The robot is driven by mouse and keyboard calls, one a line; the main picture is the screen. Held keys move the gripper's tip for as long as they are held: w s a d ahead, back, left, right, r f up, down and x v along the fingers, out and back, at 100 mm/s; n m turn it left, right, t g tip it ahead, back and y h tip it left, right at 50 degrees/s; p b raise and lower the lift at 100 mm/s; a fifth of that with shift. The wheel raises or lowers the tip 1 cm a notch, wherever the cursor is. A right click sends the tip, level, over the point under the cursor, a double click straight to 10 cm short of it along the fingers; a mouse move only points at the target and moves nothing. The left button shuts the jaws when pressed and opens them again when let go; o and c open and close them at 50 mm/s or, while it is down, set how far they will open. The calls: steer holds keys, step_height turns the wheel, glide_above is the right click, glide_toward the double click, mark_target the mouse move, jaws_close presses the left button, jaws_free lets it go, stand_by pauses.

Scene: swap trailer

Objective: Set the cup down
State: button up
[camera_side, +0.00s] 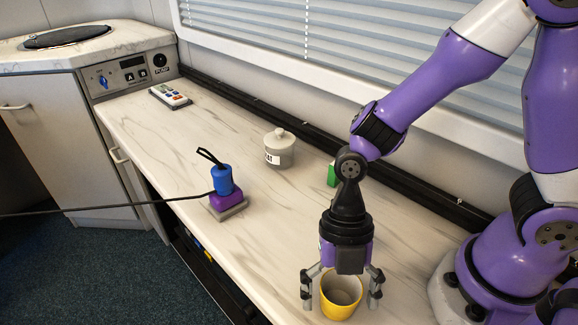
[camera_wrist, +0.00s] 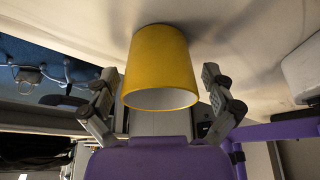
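A yellow cup (camera_side: 341,311) with a pale inside is at the near end of the counter, mouth up. In the wrist view the cup (camera_wrist: 160,62) has its base against the pale counter surface, with a shadow beside it. My gripper (camera_side: 340,301) points down over the cup, one finger on either side. A gap shows between each finger and the cup wall in both views, so the gripper (camera_wrist: 160,88) looks open around the cup and not touching it.
The marbled counter (camera_side: 235,245) holds a lidded grey pot (camera_side: 279,152), a green block (camera_side: 332,175) partly behind my arm, a blue and purple plug piece (camera_side: 223,185) with a black cable, and a remote-like device (camera_side: 170,95). The counter's front edge is left of the cup.

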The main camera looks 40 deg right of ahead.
steer(key=v, duration=1.2)
steer(key=w+d+r+m+t+h, duration=0.1)
steer(key=d+m+t, duration=0.3)
steer(key=m, duration=0.9)
steer(key=w+d+r+m+t+h, duration=0.1)
steer(key=d+r+m+t, duration=0.3)
steer(key=d+m, duration=0.4)
steer(key=m+h, duration=0.1)
steer(key=m, duration=0.5)
steer(key=shift+d+r+t, duration=0.15)
steer(key=shift+r+t, duration=0.1)
steer(key=shift+t, duration=0.15)
